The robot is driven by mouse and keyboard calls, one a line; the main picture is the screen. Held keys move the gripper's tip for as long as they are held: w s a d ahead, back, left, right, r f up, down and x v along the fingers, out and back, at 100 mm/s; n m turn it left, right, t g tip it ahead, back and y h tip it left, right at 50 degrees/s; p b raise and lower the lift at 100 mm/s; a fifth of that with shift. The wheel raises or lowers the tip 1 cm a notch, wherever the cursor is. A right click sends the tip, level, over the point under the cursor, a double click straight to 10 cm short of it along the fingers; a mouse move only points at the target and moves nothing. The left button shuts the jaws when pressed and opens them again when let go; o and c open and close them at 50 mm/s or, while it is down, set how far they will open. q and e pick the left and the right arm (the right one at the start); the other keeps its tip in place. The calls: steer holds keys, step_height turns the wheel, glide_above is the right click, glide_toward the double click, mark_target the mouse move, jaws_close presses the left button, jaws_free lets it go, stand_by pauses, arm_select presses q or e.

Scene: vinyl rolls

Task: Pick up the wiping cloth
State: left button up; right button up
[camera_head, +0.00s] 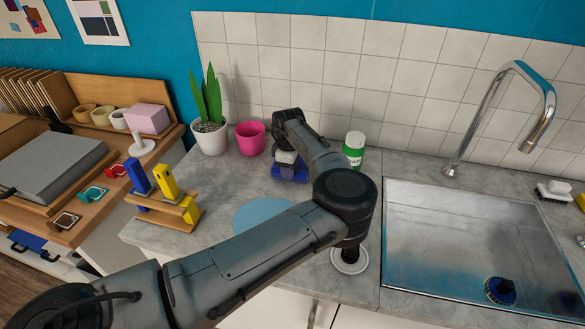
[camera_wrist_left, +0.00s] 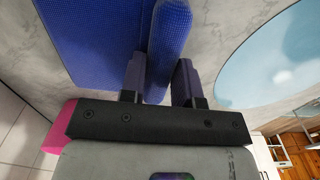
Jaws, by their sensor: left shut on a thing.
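The blue wiping cloth (camera_head: 291,174) is on the grey counter below my left gripper (camera_head: 287,157), in front of the tiled wall. In the left wrist view the cloth (camera_wrist_left: 95,40) shows a wide woven face and a raised fold (camera_wrist_left: 170,40). The two dark fingers of my left gripper (camera_wrist_left: 159,78) are on either side of this fold, shut on it. Whether the cloth's underside touches the counter is hard to tell. My right gripper is not in view.
A pink pot (camera_head: 250,138) and a white plant pot (camera_head: 209,138) stand left of the cloth. A green-and-white container (camera_head: 353,150) stands to its right. A light blue disc (camera_head: 262,214) lies in front. The steel sink (camera_head: 450,240) is at the right.

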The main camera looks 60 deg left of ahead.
arm_select(q)
steer(key=shift+c, duration=1.4)
steer(key=shift+s+d+r+b, duration=0.1)
steer(key=shift+d+r+b, duration=0.1)
steer(key=shift+b, duration=0.1)
steer(key=shift+r, duration=0.4)
steer(key=r, duration=0.3)
steer(key=r+b, duration=0.1)
steer(key=r, duration=0.1)
steer(key=shift+s+d+r, duration=0.15)
steer(key=shift+s+r, duration=0.05)
steer(key=shift+r, duration=0.2)
steer(key=s+d+b, duration=0.3)
steer(key=s+d, duration=1)
steer(key=s, duration=0.1)
